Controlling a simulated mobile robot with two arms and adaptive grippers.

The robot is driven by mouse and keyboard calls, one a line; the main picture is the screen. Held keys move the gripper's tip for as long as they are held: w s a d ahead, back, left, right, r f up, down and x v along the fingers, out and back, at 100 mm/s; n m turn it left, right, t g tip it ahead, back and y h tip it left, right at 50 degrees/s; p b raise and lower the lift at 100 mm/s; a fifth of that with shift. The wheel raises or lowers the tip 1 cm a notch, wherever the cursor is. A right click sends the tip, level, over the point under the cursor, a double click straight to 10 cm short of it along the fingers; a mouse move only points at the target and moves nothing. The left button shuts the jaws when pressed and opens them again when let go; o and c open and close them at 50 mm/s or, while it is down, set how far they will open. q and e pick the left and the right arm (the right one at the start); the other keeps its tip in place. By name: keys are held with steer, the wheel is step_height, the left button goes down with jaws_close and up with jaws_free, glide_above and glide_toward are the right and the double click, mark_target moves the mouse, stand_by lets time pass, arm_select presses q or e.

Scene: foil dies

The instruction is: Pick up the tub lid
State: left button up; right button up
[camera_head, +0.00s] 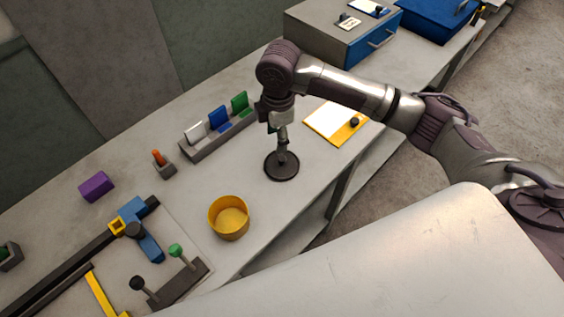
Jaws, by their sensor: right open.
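The tub lid (281,174) is a dark round disc with a small upright part at its middle. It appears to lie flat on the grey worktop, near the front edge. My right gripper (282,146) points down over the middle of the lid, with its fingertips at or just above that part. It is open; whether the fingers touch the lid is too small to tell. A yellow round tub (229,218) stands open at the front left of the lid. My left gripper is not in view.
Behind the lid, a grey rack (219,137) holds white, blue and green pieces. A clipboard (335,121) lies to the right. A dark stand with green and black knobs (178,284), a blue clamp piece (143,230) and a purple block (96,186) are on the left.

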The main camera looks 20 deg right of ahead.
steer(key=w+d+r, duration=0.1)
steer(key=d, duration=0.1)
steer(key=p, duration=0.2)
glide_above(282, 159)
step_height(282, 159, down, 8)
steer(key=shift+w+f, duration=0.1)
step_height(282, 159, down, 4)
steer(key=shift+f+p, duration=0.1)
steer(key=shift+p, duration=0.6)
steer(key=shift+f, duration=0.55)
steer(key=c, duration=0.9)
